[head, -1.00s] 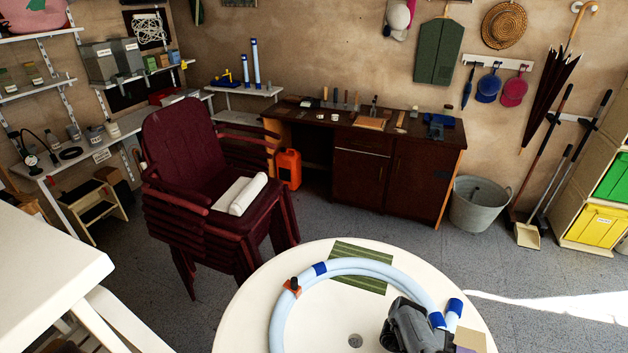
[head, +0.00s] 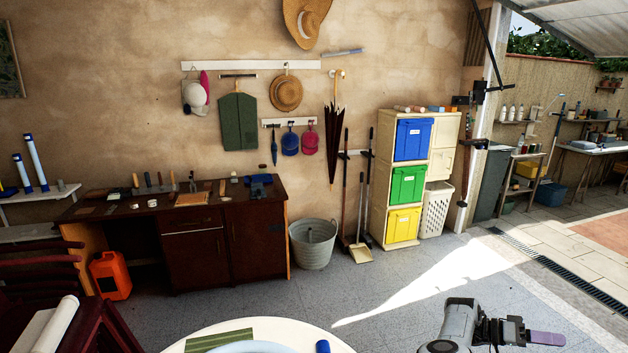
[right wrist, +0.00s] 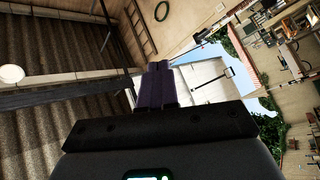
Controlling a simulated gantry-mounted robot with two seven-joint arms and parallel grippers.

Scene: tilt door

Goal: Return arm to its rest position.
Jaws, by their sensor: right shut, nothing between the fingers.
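My right gripper (head: 546,338) shows at the bottom right of the head view, with its purple fingers pointing right. The fingers lie together and hold nothing. In the right wrist view the purple fingers (right wrist: 157,86) are side by side against the open tilt door, walls and outdoor light. The raised tilt door (head: 590,25) shows at the top right of the head view. My left gripper is not in either view.
A round white table (head: 290,333) with a green striped mat (head: 220,340) is at the bottom. A dark wooden cabinet (head: 195,255), a metal bucket (head: 313,245) and a shelf with coloured bins (head: 405,185) line the wall. The floor (head: 400,300) between is clear.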

